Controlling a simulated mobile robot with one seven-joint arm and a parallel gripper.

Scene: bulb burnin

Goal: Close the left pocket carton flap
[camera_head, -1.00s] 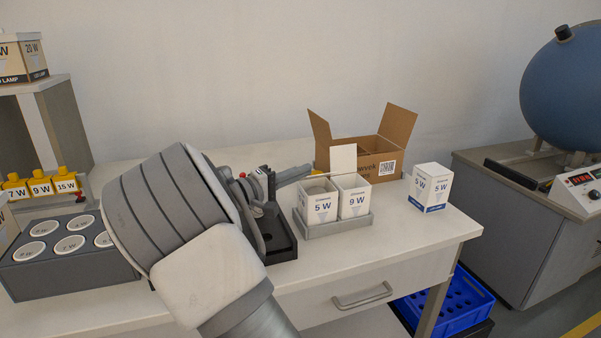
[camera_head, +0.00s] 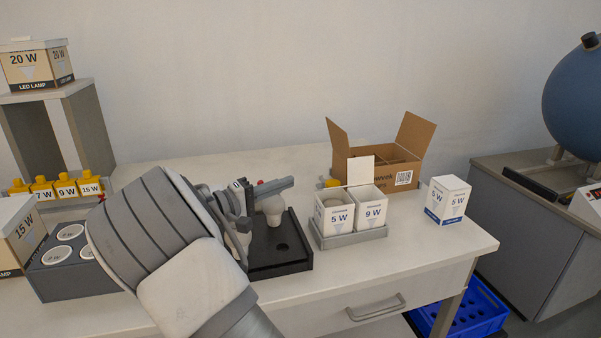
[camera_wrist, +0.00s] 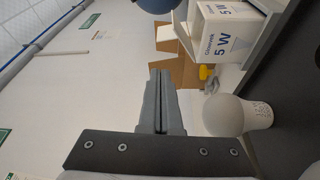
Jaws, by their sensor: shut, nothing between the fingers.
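The left pocket carton (camera_head: 336,219), white and marked 5 W, stands in the left pocket of a grey tray (camera_head: 350,239).
A white bulb (camera_head: 272,206) stands in a black fixture (camera_head: 285,262) just beneath my fingers. An open brown box (camera_head: 402,176) is behind the tray. A closed 5 W carton (camera_head: 447,200) stands to the right. The table front right of the fixture is clear.

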